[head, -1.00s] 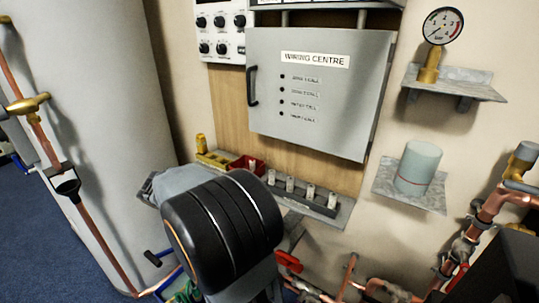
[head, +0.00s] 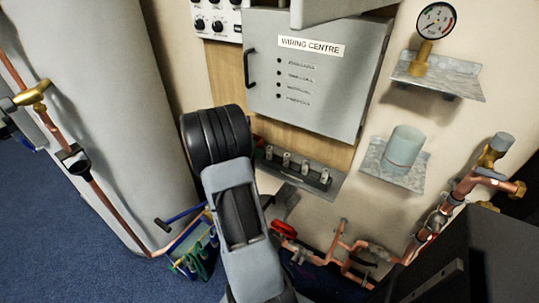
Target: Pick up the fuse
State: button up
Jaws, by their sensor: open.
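A dark strip (head: 318,181) on a narrow grey shelf below the wiring centre holds several small pale upright pieces (head: 286,158). They may be fuses, but they are too small to tell for sure. A sliver of red (head: 258,140), part of the red tray, shows at the strip's left end. The shelf's left part is hidden behind my arm. My arm's dark rounded joint and grey link stand in front of it, left of the pale pieces. My gripper is not visible in this view.
The grey wiring centre cabinet (head: 312,85) is shut above the shelf. To the right are a pale cylinder (head: 403,148) on a bracket, a gauge (head: 436,21) and copper pipes (head: 345,246). A large white tank (head: 110,110) stands left. Blue-and-green-handled tools (head: 193,258) lie below.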

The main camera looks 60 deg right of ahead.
aim_at(267, 150)
jog(key=shift+b+x, duration=0.4)
jog(key=shift+x, duration=2.5)
jog(key=shift+c, duration=0.4)
jog(key=c, duration=0.9)
